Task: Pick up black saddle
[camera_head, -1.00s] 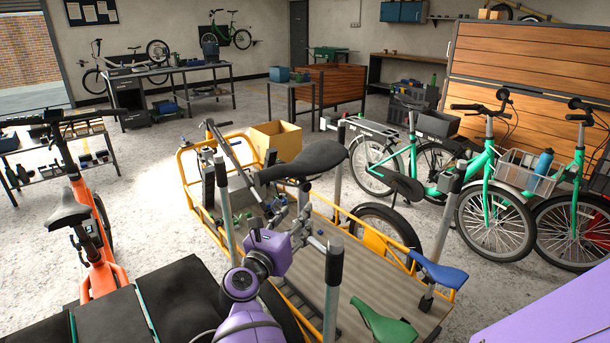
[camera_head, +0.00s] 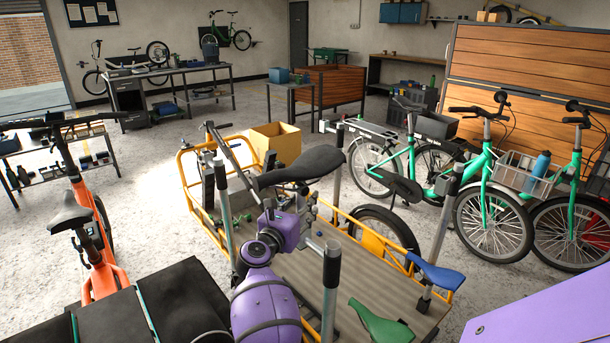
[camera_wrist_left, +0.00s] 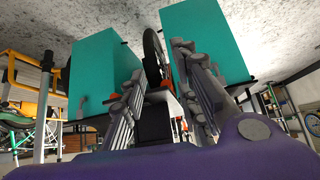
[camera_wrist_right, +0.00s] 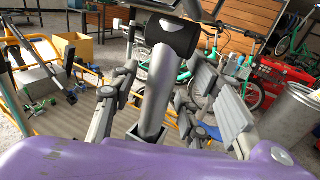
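The black saddle (camera_head: 300,166) sits upright above the yellow-framed cargo bed in the head view. My right gripper (camera_head: 306,208) is just below and behind its underside, near its support. In the right wrist view, my right gripper (camera_wrist_right: 172,90) has its fingers apart, one on each side of a grey post (camera_wrist_right: 157,88) with a black top (camera_wrist_right: 167,36). I cannot tell whether either finger touches it. A dark shape along the top edge of that view may be the saddle. My left gripper (camera_wrist_left: 160,85) is open and empty in the left wrist view; it is outside the head view.
Grey posts with black tops rise around the bed, one (camera_head: 331,270) close to my right arm. A blue saddle (camera_head: 437,276) and a green saddle (camera_head: 381,325) are at the right. Teal blocks (camera_wrist_left: 103,68) appear near my left fingers. Green bikes (camera_head: 487,200) stand right.

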